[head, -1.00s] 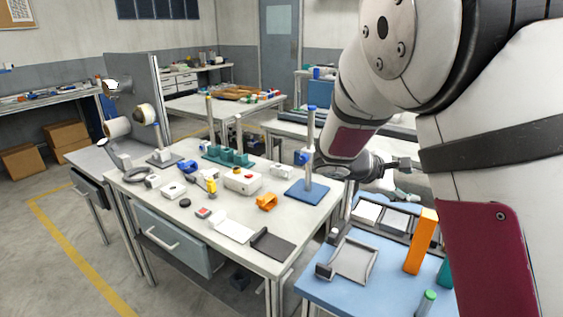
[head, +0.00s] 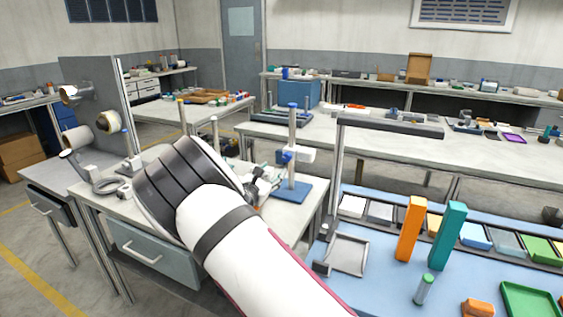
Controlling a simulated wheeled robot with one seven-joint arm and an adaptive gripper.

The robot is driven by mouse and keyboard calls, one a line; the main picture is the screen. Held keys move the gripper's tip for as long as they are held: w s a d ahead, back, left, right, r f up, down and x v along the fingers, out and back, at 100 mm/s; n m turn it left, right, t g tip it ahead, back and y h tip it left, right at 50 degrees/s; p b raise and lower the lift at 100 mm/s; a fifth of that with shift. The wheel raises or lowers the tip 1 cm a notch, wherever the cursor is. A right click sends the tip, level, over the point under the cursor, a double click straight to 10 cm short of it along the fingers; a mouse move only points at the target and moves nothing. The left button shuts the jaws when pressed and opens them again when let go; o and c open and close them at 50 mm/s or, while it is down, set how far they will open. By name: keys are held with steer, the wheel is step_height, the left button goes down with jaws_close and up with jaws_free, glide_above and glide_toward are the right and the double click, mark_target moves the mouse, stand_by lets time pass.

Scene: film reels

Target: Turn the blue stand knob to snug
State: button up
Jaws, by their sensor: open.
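The blue stand has a flat blue base (head: 293,193) and a grey upright post with a blue cap. A white clamp block (head: 305,153) sits partway up the post, with the blue knob (head: 286,157) on its left side. My gripper (head: 272,181) is in front of and to the left of the post, lower in the picture than the knob. It looks apart from the knob, with its fingers open, small and partly hidden by my wrist. My arm covers much of the white table (head: 103,208) and the things on it.
A blue-topped bench (head: 385,275) at right holds an orange block (head: 409,228), a teal block (head: 447,236), a grey tray (head: 347,254) and several coloured bins. A grey overhead bar (head: 390,126) on a post rises right of the stand. Film reels (head: 108,122) hang at left.

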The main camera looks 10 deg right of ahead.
mark_target(286, 158)
steer(key=b+x, duration=0.1)
steer(key=x, duration=0.9)
steer(key=shift+s, duration=0.1)
jaws_close()
